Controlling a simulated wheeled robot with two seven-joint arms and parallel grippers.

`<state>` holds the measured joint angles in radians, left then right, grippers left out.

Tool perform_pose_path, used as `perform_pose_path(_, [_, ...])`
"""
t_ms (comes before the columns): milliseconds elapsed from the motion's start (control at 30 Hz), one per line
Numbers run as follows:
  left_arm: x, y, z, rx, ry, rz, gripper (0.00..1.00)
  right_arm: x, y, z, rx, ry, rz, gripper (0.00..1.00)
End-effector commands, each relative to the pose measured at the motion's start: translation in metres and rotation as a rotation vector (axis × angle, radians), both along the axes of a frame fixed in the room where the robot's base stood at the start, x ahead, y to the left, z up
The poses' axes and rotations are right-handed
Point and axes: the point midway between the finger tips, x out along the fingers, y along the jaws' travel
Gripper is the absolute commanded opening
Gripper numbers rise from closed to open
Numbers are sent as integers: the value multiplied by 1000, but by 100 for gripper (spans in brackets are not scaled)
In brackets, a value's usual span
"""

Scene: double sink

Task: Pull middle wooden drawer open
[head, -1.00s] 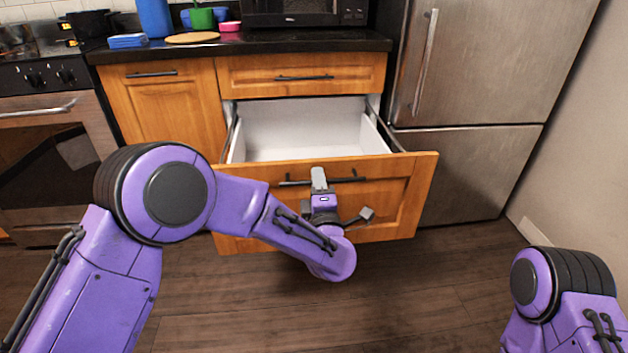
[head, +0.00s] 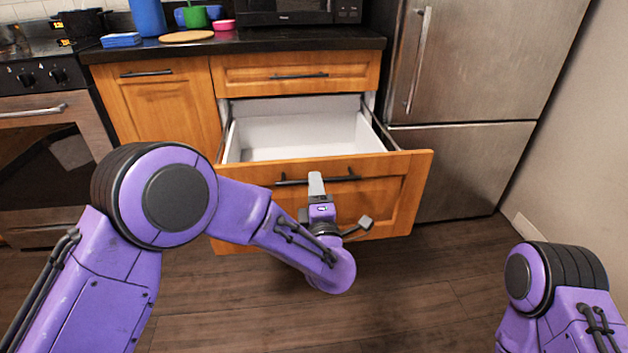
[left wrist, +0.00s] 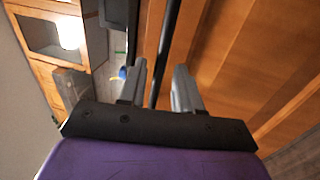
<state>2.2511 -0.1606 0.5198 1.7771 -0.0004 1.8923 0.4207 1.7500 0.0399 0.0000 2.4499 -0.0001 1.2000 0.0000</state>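The wooden drawer (head: 400,195) below a shut top drawer is pulled well out, and its white inside (head: 300,137) is empty. Its dark bar handle (head: 343,179) runs across the front. My left gripper (head: 316,184) is at the middle of this handle. In the left wrist view, the two grey fingers of my left gripper (left wrist: 160,88) stand apart, with the dark handle bar (left wrist: 166,50) passing between them and gaps showing beside it. Whether a finger touches the bar is unclear. My right gripper is out of view; only part of my right arm shows.
The shut top drawer (head: 350,73) and a cabinet door (head: 165,100) are around the open drawer. A steel fridge (head: 465,90) stands to the right and an oven (head: 45,150) to the left. The wood floor (head: 420,290) in front is clear.

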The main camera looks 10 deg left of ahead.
Motion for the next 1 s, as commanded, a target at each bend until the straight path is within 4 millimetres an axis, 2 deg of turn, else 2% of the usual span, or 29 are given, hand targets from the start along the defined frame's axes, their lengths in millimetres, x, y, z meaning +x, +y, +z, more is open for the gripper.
perform_pose_path(200, [-50,-15,-9,4,1,-3,34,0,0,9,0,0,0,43])
perform_pose_path(400, [-75,-22,-15,1,0,-2,34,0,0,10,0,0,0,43])
perform_pose_path(867, [-77,-22,-16,1,0,0,34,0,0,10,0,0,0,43])
perform_pose_path(967, [-74,-30,-20,78,44,-32,34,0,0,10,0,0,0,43])
perform_pose_path(1000, [-75,-36,-30,162,99,-74,34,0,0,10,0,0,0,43])
